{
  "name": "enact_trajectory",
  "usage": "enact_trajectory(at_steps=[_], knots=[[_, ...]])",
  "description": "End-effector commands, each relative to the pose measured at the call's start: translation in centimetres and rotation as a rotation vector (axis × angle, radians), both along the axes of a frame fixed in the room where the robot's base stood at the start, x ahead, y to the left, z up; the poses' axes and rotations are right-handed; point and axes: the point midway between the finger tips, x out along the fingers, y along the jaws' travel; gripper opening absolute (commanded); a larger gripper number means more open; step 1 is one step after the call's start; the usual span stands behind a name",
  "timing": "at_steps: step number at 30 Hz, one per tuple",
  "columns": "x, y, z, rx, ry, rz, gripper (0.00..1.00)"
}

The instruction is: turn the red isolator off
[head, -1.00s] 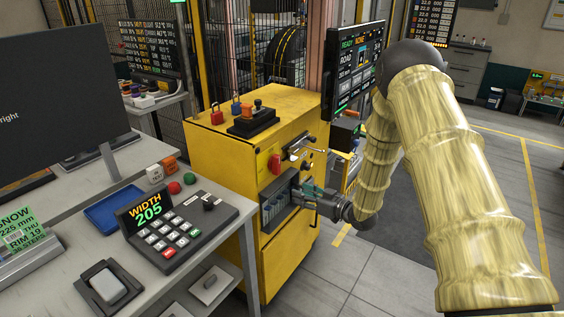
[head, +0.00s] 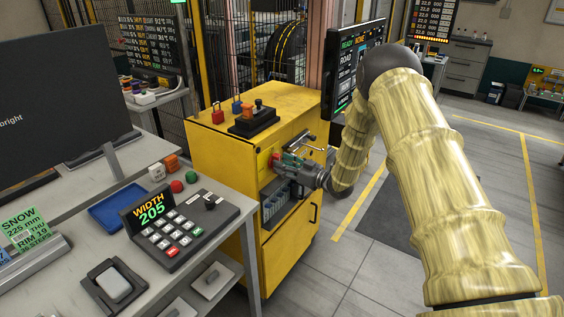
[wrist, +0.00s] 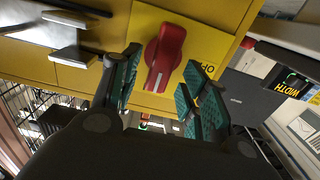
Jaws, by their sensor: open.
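The red isolator (wrist: 165,55) is a red rotary handle on a yellow plate (wrist: 200,38) on the side of the yellow cabinet (head: 230,165). In the wrist view its handle lies between the two green-padded fingers of my gripper (wrist: 158,92), with a gap on each side. Part of a label reading "OF" shows on the plate beside it; the rest is hidden by a finger. In the head view my gripper (head: 283,163) is at the cabinet's front face and covers most of the isolator. The gripper is open and holds nothing.
A metal lever handle (head: 301,143) sticks out just above my gripper. A dark breaker box (head: 275,208) sits below it. Padlocks and a black control box (head: 252,121) stand on the cabinet top. A desk with a keypad (head: 180,230) is at left.

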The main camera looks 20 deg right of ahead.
Motion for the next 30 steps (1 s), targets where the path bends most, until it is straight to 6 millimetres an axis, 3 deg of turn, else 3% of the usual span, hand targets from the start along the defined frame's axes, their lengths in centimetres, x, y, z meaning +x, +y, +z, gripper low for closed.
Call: enact_trajectory(at_steps=[14,21,30], knots=[[0.86,0.66,-0.02,0.0,0.0,-0.001,0.45],[0.84,0.62,-0.02,0.0,0.0,-0.001,0.01],[0.83,0.61,-0.14,-0.016,-0.012,-0.002,0.0]])
